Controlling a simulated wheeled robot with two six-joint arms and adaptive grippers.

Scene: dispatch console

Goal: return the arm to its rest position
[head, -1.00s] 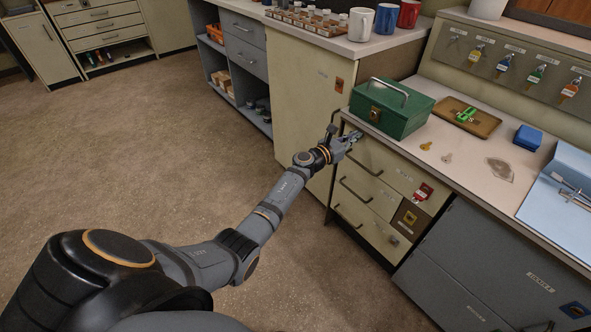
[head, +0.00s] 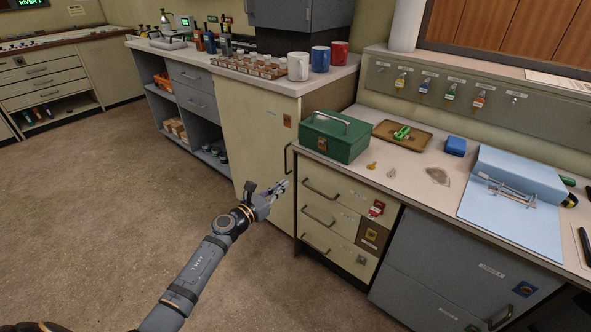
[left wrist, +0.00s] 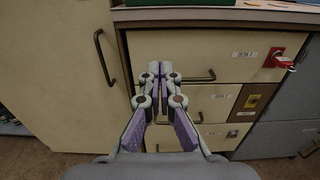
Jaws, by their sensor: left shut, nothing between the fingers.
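My left gripper (head: 279,187) is shut and empty in the head view. It hangs in front of the cream cabinet, just left of the drawer unit (head: 334,213). In the left wrist view the fingertips (left wrist: 161,72) meet, with the drawer unit (left wrist: 205,73) behind them. The drawers look shut, and the fingers appear clear of the handles, though the exact gap is hard to judge. My left arm stretches up from the bottom of the head view. My right gripper is not in view.
A green box (head: 336,137), a brown tray (head: 402,136) and a blue pad (head: 511,212) lie on the counter above the drawers. A red key tag (head: 376,209) hangs at the top drawer. Keys hang on the wall panel (head: 455,93). Open floor (head: 110,215) lies to the left.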

